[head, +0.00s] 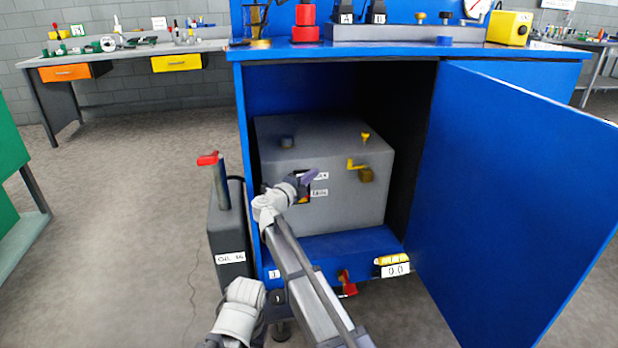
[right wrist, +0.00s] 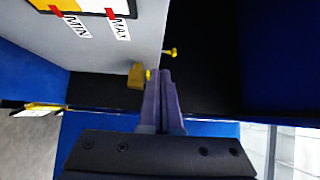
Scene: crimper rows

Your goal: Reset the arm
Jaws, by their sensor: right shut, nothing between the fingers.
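My right gripper (head: 308,177) reaches into the open blue cabinet (head: 240,150), in front of the front face of a grey tank (head: 340,208). Its purple fingers are together and empty, and they also show in the right wrist view (right wrist: 159,75). The gripper covers part of the tank's labelled gauge; in the right wrist view the gauge (right wrist: 92,12) shows yellow and white with MIN and MAX labels. I cannot tell whether the fingers touch the tank. My left gripper is not in view.
The cabinet door (head: 520,190) stands open at the right. A brass tap (head: 366,174) sits on the tank's front. A grey oil can (head: 228,235) with a red top stands left of the cabinet. A red valve handle (head: 347,284) hangs below it. The floor at the left is clear.

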